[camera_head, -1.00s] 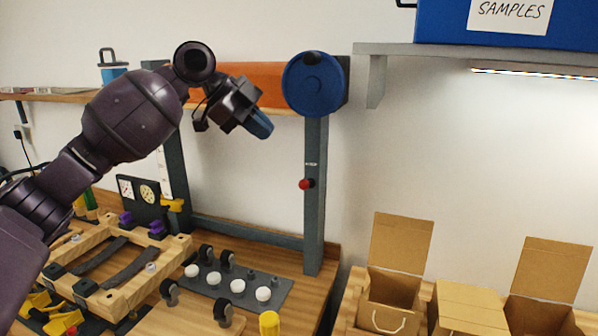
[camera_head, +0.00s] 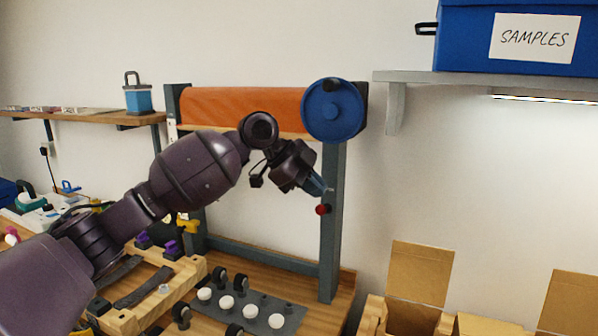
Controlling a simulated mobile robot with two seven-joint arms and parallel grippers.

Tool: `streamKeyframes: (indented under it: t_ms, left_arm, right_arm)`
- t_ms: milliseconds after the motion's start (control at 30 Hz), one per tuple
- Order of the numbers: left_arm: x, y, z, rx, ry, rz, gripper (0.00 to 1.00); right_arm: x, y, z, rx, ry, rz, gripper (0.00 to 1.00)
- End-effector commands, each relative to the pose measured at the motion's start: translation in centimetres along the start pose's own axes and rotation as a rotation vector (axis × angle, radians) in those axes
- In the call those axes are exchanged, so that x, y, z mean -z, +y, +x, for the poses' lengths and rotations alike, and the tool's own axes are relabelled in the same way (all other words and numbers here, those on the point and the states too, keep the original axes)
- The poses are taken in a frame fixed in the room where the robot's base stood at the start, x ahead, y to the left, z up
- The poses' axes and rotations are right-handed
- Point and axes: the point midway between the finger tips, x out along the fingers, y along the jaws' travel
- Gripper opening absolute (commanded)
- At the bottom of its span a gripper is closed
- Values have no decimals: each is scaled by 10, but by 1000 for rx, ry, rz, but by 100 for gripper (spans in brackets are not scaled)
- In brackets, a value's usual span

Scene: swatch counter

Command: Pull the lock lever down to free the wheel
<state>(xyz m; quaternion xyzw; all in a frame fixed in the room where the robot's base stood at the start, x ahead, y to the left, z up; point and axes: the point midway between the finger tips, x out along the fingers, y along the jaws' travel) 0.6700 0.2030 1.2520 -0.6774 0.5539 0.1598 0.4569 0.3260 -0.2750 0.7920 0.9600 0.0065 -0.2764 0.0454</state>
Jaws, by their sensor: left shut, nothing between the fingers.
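The blue wheel (camera_head: 334,110) with a dark knob near its top is mounted at the right end of the orange roll (camera_head: 240,106). Below it, a red-tipped knob (camera_head: 322,209) sticks out from the grey right post (camera_head: 331,250); it looks like the lock lever's end. My left gripper (camera_head: 318,186) is shut and empty, just above and slightly left of the red knob, in front of the post. I cannot tell whether it touches the lever. The lever's arm is hard to make out behind the fingertips. My right gripper is not in view.
A shelf (camera_head: 480,80) with a blue samples box (camera_head: 510,38) is at the upper right. Open cardboard boxes (camera_head: 420,275) stand at the lower right. A wooden frame (camera_head: 150,290) and a grey plate with white knobs (camera_head: 255,310) lie on the bench below.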

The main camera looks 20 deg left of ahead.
Motion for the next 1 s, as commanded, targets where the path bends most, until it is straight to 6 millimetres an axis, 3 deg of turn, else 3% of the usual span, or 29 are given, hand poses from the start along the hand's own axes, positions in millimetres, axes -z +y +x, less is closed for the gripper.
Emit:
streamKeyframes:
  t_ms: [300,1000]
  left_arm:
    - [-25,0,25,1,0,-1,0]
    - [-30,4,30,29,1,21,0]
  right_arm:
    - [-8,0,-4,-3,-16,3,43]
    - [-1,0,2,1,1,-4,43]
